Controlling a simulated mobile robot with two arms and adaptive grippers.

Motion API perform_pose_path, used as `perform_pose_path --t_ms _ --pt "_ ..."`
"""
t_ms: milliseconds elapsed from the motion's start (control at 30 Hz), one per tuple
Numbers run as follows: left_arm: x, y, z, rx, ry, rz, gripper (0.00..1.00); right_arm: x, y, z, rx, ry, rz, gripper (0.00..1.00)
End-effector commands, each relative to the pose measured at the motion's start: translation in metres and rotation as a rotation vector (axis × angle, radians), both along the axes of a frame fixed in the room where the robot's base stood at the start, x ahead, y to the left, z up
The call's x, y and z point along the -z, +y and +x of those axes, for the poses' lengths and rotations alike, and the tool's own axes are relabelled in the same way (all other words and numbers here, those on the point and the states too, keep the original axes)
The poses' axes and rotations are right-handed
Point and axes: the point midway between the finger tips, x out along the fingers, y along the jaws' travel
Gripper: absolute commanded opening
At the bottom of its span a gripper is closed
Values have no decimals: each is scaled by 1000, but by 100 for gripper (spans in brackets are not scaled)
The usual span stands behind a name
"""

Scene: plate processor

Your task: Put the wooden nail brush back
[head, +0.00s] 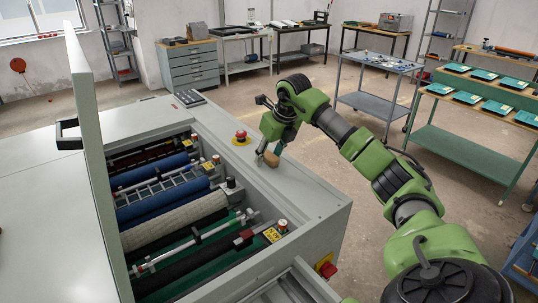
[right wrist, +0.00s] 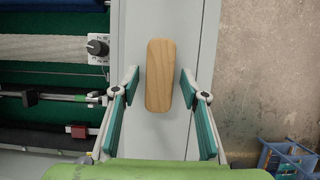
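The wooden nail brush (right wrist: 159,75) is a light-brown oblong block with rounded corners. It lies on the grey rim (right wrist: 197,35) of the plate processor, beside the open roller bay. In the head view the brush (head: 272,160) shows small, just under my right gripper (head: 268,152). In the right wrist view my right gripper's fingers are spread wide, one on each side of the brush's near part, with gaps to both sides. Its bristles are hidden underneath. My left gripper is not in view.
The open bay holds blue and cream rollers (head: 175,220). A raised lid panel (head: 88,150) stands at its left. A red emergency button (head: 240,134) sits behind the brush. An open drawer (head: 290,288) juts out at the front. Green tables (head: 470,140) stand at right.

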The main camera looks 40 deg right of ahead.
Motion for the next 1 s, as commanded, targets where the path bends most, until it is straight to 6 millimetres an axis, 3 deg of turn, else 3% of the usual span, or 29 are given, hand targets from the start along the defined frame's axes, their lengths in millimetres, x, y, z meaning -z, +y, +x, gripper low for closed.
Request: perform_pose_path --t_ms 267,700,1000 --pt "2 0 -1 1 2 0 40 -12 0 -2 0 -4 0 41" --pt "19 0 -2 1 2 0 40 -95 4 -36 -1 -5 -1 41" --pt "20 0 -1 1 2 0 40 -115 5 -45 0 -1 0 41"
